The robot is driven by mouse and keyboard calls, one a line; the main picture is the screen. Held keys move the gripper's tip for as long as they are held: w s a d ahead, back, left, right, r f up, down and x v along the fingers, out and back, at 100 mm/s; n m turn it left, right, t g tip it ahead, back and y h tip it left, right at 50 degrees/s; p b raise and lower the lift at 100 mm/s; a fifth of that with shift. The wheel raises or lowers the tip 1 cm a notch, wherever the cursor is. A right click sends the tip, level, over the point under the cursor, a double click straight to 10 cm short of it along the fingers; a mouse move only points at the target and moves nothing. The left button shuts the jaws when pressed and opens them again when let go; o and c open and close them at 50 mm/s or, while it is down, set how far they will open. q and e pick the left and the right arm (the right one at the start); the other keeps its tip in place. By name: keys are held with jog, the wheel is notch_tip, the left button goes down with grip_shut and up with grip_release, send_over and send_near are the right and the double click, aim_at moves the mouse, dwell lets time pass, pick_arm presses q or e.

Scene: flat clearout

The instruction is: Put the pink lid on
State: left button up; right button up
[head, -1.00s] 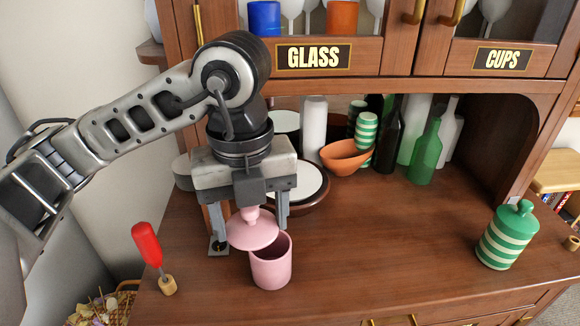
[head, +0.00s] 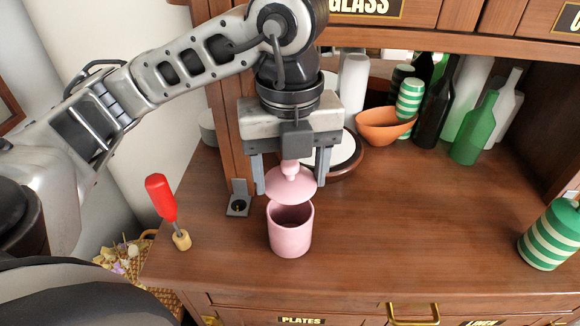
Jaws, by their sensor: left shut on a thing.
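The pink lid (head: 291,187) hangs from my left gripper (head: 291,180), whose fingers are shut on its knob. The lid is roughly level, just above and behind the rim of the pink jar (head: 290,233). The jar stands upright on the wooden counter, and its dark open mouth shows in front of the lid. I cannot tell whether the lid's near edge touches the jar's far rim. My right gripper is not in view.
A red-handled tool (head: 162,198) with a wooden end stands left of the jar. A green striped jar (head: 551,236) is at the right. An orange bowl (head: 385,125) and several bottles stand at the back. The counter (head: 420,220) right of the pink jar is clear.

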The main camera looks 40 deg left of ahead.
aim_at(290, 190)
pick_arm(q)
notch_tip(290, 190, down, 3)
jog(key=shift+r+b, duration=0.1)
jog(key=shift+b, duration=0.8)
jog(key=shift+f+b, duration=0.35)
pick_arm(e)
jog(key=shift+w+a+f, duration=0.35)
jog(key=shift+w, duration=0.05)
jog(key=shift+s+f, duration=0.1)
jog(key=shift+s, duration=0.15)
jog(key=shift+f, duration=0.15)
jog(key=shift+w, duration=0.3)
pick_arm(q)
jog(key=shift+f+b, duration=0.1)
jog(key=shift+b, duration=0.2)
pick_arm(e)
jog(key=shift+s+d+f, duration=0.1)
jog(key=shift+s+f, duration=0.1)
pick_arm(q)
jog(key=shift+f, duration=0.1)
jog(key=shift+f+b, duration=0.2)
jog(key=shift+b, duration=0.1)
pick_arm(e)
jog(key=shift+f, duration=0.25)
pick_arm(q)
jog(key=shift+f+b, duration=0.4)
jog(key=shift+f, duration=0.05)
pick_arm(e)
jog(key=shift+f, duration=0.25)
